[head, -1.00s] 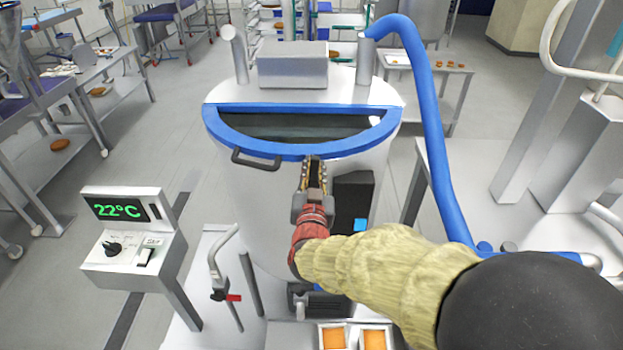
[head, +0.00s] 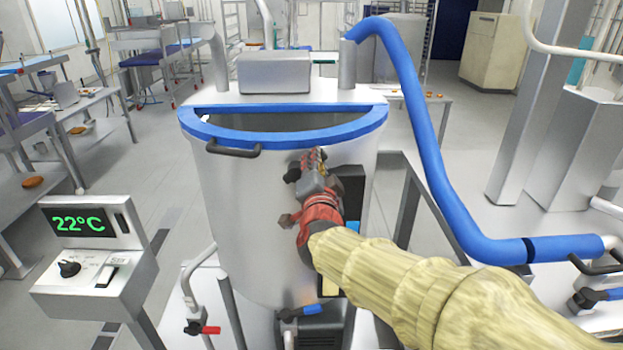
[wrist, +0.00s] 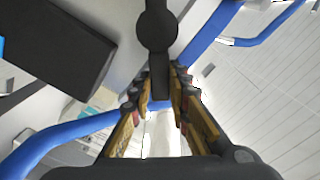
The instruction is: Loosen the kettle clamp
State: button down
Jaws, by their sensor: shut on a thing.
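The kettle (head: 245,215) is a large steel vessel with a blue rim (head: 240,137) and a half-open top. My gripper (head: 313,161) is at the kettle's front wall, just under the rim. A small dark knob (head: 292,175) shows beside the fingers; I take it to be the kettle clamp. In the wrist view a black lever with a round end (wrist: 157,28) runs down between the two fingers (wrist: 158,90), which are closed on it. The clamp's mount is mostly hidden by my gripper and sleeve.
A control box (head: 85,240) reading 22°C stands at the front left. A thick blue hose (head: 428,150) bends down the right side. A red-handled valve (head: 203,329) is low at the left.

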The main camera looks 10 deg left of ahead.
jog(key=f+m+b, duration=0.1)
jog(key=m+b, duration=0.1)
jog(key=b, duration=0.1)
jog(key=d+f+m+b, duration=0.1)
jog(key=m+b, duration=0.2)
jog(key=b, duration=0.1)
jog(key=f+m+b, duration=0.2)
jog(key=b, duration=0.2)
jog(key=shift+w+d, duration=0.15)
jog(key=shift+m, duration=0.4)
jog(key=c, duration=1.7)
grip_release()
jog(key=shift+r, duration=0.1)
jog(key=v, duration=1.2)
